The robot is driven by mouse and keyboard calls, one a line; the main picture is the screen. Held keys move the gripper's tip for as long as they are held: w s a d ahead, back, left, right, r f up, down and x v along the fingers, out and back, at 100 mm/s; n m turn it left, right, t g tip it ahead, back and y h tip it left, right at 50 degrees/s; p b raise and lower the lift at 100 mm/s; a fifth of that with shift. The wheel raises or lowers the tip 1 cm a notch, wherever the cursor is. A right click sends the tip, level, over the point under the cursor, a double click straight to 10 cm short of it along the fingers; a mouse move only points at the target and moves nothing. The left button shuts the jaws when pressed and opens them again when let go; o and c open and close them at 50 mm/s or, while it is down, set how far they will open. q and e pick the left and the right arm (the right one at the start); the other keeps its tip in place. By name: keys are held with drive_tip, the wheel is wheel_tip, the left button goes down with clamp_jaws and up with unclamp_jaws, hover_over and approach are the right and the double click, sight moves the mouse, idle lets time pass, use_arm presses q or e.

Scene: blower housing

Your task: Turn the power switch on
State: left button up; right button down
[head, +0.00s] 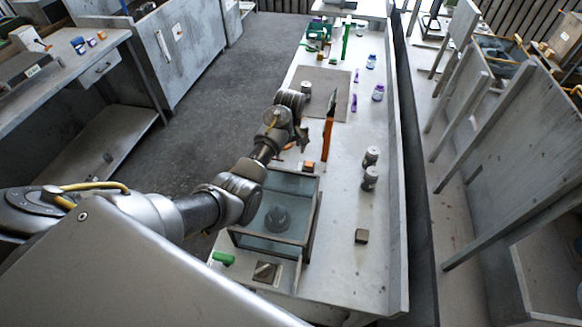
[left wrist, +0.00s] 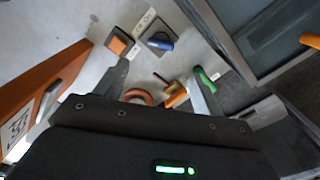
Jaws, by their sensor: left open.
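My left gripper (head: 302,139) is open and empty, pointing down over the bench beside the glass-sided housing (head: 312,213). In the left wrist view its two fingers (left wrist: 160,80) stand apart. Several controls show there: an orange block on a dark square plate (left wrist: 118,44), a blue knob on another dark plate (left wrist: 160,42), a green handle (left wrist: 205,80), an orange-yellow lever (left wrist: 175,95) and an orange ring (left wrist: 138,97). An orange block (head: 308,166) shows at the housing's far edge in the head view. My right gripper is out of view.
A dark round part (head: 277,218) sits inside the housing. A green handle (head: 222,257) and a dark square plate (head: 265,271) are at its near side. Two grey jars (head: 370,167) and a brown block (head: 361,236) are to the right.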

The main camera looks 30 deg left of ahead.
use_arm(q)
wheel_tip(320, 180, down, 11)
drive_tip(key=shift+a+r, duration=0.1)
idle(0.3)
